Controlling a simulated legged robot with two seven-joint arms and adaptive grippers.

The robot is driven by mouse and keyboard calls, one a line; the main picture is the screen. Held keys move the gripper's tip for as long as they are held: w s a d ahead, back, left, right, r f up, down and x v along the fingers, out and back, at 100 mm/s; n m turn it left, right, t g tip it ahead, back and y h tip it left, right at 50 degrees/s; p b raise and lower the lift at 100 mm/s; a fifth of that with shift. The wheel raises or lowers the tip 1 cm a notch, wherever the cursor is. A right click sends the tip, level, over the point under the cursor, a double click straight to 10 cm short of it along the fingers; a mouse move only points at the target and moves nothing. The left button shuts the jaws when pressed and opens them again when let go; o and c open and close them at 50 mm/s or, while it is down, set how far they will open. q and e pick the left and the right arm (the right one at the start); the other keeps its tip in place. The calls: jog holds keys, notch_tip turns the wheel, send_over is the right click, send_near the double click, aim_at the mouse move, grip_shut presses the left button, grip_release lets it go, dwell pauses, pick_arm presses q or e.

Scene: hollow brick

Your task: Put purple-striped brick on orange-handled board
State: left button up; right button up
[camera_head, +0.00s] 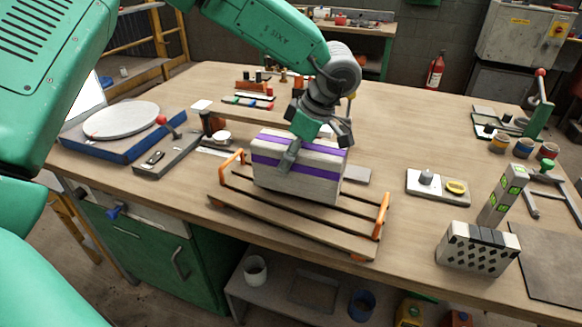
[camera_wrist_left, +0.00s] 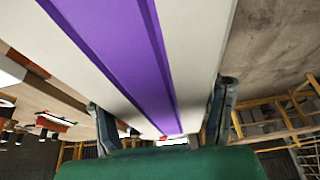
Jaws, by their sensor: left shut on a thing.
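The purple-striped brick (camera_head: 297,171) is pale grey with purple bands along its upper part. My left gripper (camera_head: 306,148) comes down from above and is shut across the brick. In the left wrist view, the brick (camera_wrist_left: 195,45) fills the space between the fingers of the gripper (camera_wrist_left: 162,118). The brick is level over the rear middle of the board, between the handles. I cannot tell whether its underside touches the slats. My right gripper is out of view.
A perforated block (camera_head: 478,248) and a grey block with green marks (camera_head: 503,193) stand at the right. A tray with a yellow item (camera_head: 437,187) lies right of the board. A round white plate on a blue base (camera_head: 121,122) is at the left. The table's front edge is close to the board.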

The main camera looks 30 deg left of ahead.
aim_at(312, 147)
pick_arm(q)
jog(key=shift+d+f, duration=0.3)
jog(key=shift+f, duration=0.35)
jog(key=shift+d+f, duration=0.25)
jog(key=shift+f, duration=0.35)
jog(key=o, duration=1.3)
jog(key=shift+a+f, duration=0.1)
jog(key=shift+a, duration=0.1)
jog(key=o, duration=0.4)
jog(key=shift+s+a, duration=0.1)
jog(key=shift+a, duration=0.4)
jog(key=shift+d+r, duration=0.2)
jog(key=shift+d, duration=0.1)
jog(key=p+v, duration=0.1)
jog(key=v, duration=1)
jog(key=shift+d+r, duration=0.1)
jog(key=shift+r, duration=0.1)
jog(key=shift+d, duration=0.15)
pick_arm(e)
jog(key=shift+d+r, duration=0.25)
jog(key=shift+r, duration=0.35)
pick_arm(q)
jog(key=shift+d, duration=0.1)
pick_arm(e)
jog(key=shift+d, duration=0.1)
pick_arm(q)
jog(key=shift+r+p, duration=0.1)
jog(key=shift+p, duration=0.2)
